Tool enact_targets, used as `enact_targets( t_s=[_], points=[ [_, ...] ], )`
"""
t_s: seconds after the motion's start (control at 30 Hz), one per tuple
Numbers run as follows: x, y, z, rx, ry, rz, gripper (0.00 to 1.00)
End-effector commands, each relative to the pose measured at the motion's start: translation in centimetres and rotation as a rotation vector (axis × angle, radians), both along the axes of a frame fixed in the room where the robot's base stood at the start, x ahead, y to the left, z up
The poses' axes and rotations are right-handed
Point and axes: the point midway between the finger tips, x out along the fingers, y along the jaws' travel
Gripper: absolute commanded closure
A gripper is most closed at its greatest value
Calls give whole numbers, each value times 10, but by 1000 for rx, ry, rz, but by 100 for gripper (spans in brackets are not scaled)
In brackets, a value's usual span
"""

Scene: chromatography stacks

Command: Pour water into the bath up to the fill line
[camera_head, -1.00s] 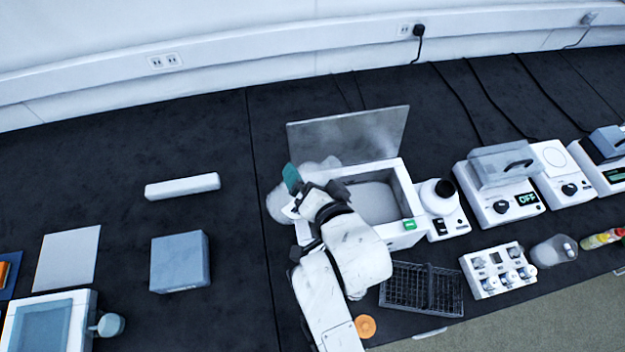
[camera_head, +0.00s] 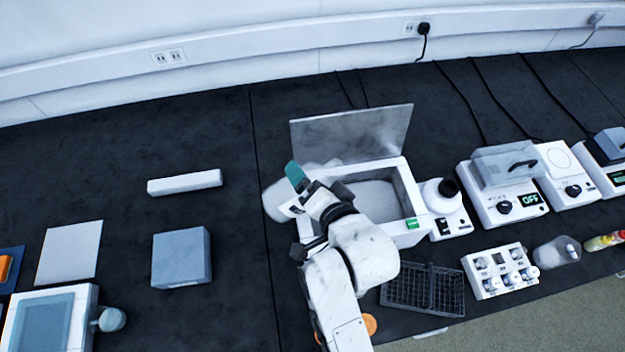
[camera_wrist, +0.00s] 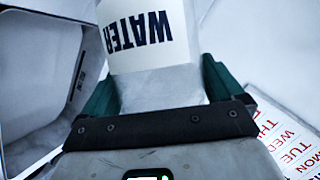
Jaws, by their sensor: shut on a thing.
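My gripper (camera_head: 299,180) is shut on a pale translucent bottle (camera_head: 280,197) at the left end of the bath. In the wrist view the bottle (camera_wrist: 158,87) sits between the teal fingers and its WATER label reads upside down. The bottle's mouth is out of sight, so I cannot tell if water runs out. The white bath (camera_head: 412,199) has its grey lid (camera_head: 352,136) raised at the back. A pale grey surface shows inside it; my arm hides its front left part. The bath's wall also shows at the left of the wrist view (camera_wrist: 40,70). I cannot make out the fill line.
A black wire rack (camera_head: 408,287) stands in front of the bath, close to my arm. A blue-grey block (camera_head: 181,258) and a white bar (camera_head: 185,183) lie left, with clear black bench between.

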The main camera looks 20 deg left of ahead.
Motion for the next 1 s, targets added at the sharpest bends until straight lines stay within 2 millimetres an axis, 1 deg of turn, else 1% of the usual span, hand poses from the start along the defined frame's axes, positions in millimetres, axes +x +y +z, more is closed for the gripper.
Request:
enact_targets(
  t_s=[0.07,0.37,0.67,1.0],
  points=[
    [1,0,3,5,-4,-1,71],
    [0,1,-4,85,51,-1,71],
    [0,2,-3,88,52,0,71],
    [0,2,-10,169,107,0,71]
  ],
)
